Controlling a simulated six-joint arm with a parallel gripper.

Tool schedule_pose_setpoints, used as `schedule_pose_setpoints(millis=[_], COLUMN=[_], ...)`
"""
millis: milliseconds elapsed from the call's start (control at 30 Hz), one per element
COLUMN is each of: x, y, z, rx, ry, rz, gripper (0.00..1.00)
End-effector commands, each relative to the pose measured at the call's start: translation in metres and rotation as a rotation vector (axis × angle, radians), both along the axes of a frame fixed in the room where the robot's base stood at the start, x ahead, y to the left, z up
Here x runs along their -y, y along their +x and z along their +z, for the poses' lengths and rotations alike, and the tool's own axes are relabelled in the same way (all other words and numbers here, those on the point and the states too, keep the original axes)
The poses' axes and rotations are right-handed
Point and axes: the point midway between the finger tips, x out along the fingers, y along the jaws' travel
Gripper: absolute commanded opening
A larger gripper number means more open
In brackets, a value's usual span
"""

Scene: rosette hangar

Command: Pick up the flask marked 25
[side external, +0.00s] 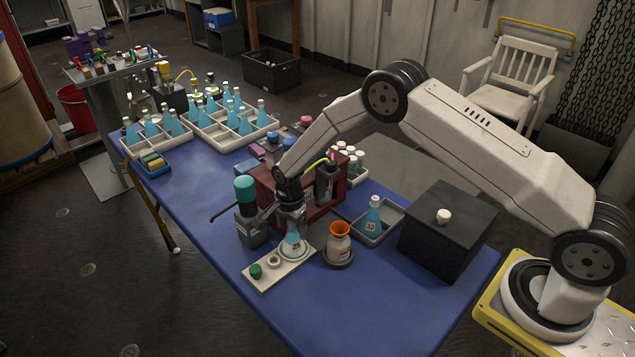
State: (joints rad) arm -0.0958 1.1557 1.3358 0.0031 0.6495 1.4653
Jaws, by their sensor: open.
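The flask marked 25 (293,246) is a clear conical flask with blue liquid and a dark number on its side. It stands upright on a pale board (264,284) at the near part of the blue table. My gripper (292,212) points down directly over it, with its open fingers at the flask's neck. The neck is partly hidden by the fingers, and I cannot tell whether they touch it. Another blue flask (373,216) stands in a grey tray (394,222) to the right.
A dark red box (263,190) is just behind. A black box (447,232) stands at right. White trays (238,148) of blue flasks are farther back. The table's front is clear.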

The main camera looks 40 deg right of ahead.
Motion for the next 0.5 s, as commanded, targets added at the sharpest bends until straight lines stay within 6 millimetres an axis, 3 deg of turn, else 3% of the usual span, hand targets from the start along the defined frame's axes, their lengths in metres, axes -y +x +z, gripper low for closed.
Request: schedule_pose_setpoints(millis=[433, 467, 500], x=[-0.0001, -0.0001, -0.0001], y=[0.0002, 0.0002, 0.0002], z=[0.0002, 0.0002, 0.0002], rx=[0.000, 0.000, 0.000], ry=[0.000, 0.000, 0.000], rz=[0.000, 0.000, 0.000], gripper=[0.89, 0.85, 0.73])
